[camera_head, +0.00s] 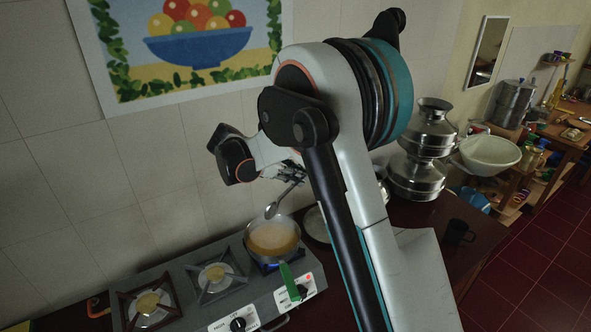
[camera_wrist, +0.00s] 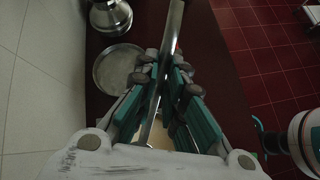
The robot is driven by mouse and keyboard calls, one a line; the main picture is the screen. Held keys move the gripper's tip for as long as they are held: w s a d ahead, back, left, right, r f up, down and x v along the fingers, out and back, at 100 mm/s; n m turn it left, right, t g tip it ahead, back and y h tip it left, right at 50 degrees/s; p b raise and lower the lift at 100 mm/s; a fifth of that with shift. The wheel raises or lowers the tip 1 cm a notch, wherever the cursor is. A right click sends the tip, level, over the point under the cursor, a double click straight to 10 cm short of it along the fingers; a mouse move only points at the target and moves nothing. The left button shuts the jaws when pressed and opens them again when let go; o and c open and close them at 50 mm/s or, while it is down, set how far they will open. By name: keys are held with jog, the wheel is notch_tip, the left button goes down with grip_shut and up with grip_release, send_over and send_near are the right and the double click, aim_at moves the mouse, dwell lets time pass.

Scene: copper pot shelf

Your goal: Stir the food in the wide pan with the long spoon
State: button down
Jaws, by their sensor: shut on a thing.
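The wide pan (camera_head: 256,232) sits on the right burner of the stove, with yellowish-brown food (camera_head: 273,238) in it and a green handle (camera_head: 288,283) pointing toward the front. My gripper (camera_head: 292,176) is above and slightly behind the pan, shut on the long spoon (camera_head: 283,200). The spoon tilts down to the left, with its bowl end (camera_head: 271,211) just above the pan's back rim. In the wrist view the spoon's metal handle (camera_wrist: 172,35) runs between my fingers (camera_wrist: 166,68). My arm hides part of the counter.
The stove (camera_head: 190,275) has further burners to the left, empty of pans. A round metal plate (camera_wrist: 118,68) lies right of the pan. Stacked steel pots (camera_head: 418,178) stand farther right, and a dark mug (camera_head: 457,232) is near the counter's edge. The tiled wall (camera_head: 130,190) is close behind.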

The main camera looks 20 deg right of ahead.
jog(key=shift+s+f+b, duration=0.1)
jog(key=shift+f+b, duration=0.3)
jog(key=shift+f, duration=0.45)
notch_tip(320, 180, down, 9)
jog(key=b, duration=0.6)
dwell(0.3)
